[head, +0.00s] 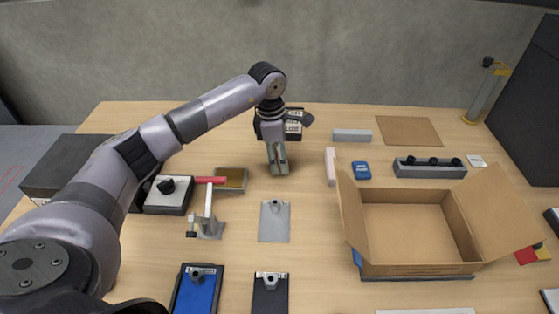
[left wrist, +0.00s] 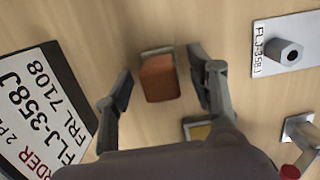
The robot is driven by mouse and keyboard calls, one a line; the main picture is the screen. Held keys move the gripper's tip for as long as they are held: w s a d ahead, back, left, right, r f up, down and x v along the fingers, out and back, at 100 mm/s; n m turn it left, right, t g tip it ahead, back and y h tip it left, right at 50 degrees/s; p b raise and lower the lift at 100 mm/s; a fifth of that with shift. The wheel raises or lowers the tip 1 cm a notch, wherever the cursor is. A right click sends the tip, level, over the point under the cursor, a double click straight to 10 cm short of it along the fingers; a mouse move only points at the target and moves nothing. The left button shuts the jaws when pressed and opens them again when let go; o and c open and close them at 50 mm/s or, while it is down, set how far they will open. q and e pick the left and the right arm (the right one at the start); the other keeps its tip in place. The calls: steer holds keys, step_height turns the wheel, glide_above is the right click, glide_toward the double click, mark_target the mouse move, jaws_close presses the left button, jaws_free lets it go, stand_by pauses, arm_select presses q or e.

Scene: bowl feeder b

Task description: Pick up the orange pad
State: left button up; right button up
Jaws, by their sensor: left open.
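The orange pad (left wrist: 159,78) is a small reddish-orange block with a pale grey edge on its far side. In the left wrist view it lies between the two fingers of my left gripper (left wrist: 161,68), with a gap on each side. My left gripper is open and holds nothing. In the head view my left gripper (head: 278,165) points down over the middle of the table and hides the pad there. My right gripper is in neither view.
A dark order board (left wrist: 38,108) stands near my left finger. An open cardboard box (head: 414,252) stands right.

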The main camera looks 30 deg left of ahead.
arm_select(q)
jaws_close()
stand_by(0.7)
